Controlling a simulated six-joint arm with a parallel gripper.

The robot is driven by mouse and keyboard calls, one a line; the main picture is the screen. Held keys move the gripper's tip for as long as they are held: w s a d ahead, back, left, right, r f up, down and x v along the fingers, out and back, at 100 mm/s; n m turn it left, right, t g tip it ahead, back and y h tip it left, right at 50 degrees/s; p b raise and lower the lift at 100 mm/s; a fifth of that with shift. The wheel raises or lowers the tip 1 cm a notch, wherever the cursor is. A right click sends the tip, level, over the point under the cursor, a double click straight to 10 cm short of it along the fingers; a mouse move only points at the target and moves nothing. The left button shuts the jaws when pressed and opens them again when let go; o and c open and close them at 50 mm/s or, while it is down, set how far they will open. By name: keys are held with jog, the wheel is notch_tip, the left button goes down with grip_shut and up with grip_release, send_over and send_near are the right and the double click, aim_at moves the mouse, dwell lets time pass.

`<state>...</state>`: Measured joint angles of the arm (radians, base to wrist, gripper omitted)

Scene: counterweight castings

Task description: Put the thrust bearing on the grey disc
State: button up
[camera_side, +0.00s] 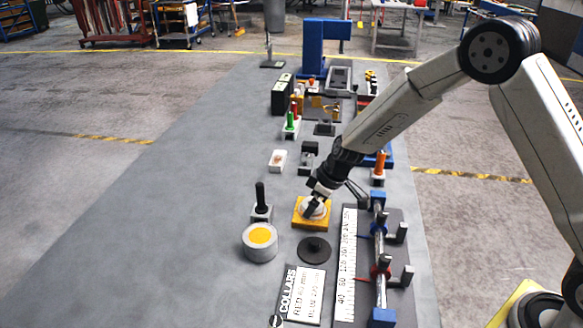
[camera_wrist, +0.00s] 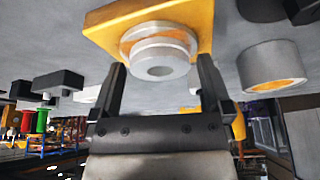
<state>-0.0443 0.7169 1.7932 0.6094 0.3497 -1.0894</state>
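The thrust bearing, a silver stepped ring with a central hole, sits on a square yellow plate (camera_side: 299,222); the ring (camera_wrist: 160,52) shows best in the wrist view. My gripper (camera_side: 314,206) is over the plate, with its fingers (camera_wrist: 160,68) apart at either side of the ring. I see no clear contact, and in the side view the gripper partly hides the ring. A flat dark grey disc (camera_side: 304,255) with a small raised centre lies just in front of the plate. A thick light grey round block (camera_side: 260,254) with a yellow top stands to its left.
A black upright handle (camera_side: 260,196) stands left of the plate. A rail fixture (camera_side: 380,270) with grey posts and a white scale (camera_side: 346,270) lies to the right. A "COLLARS" sign (camera_side: 304,296) lies in front. The table's left side is clear.

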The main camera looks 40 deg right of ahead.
jog(key=shift+r, duration=0.2)
jog(key=v, duration=1.2)
dwell(0.7)
jog(key=shift+s+f, duration=0.1)
jog(key=shift+s, duration=0.05)
jog(key=s+d+f+m+h, duration=0.1)
jog(key=s+m, duration=0.2)
jog(key=s, duration=0.6)
jog(key=s+d+f+m+g+h, duration=0.1)
jog(key=s+d+f+m, duration=0.1)
jog(key=s, duration=0.8)
jog(key=shift+f+m, duration=0.35)
jog(key=shift+m, duration=0.55)
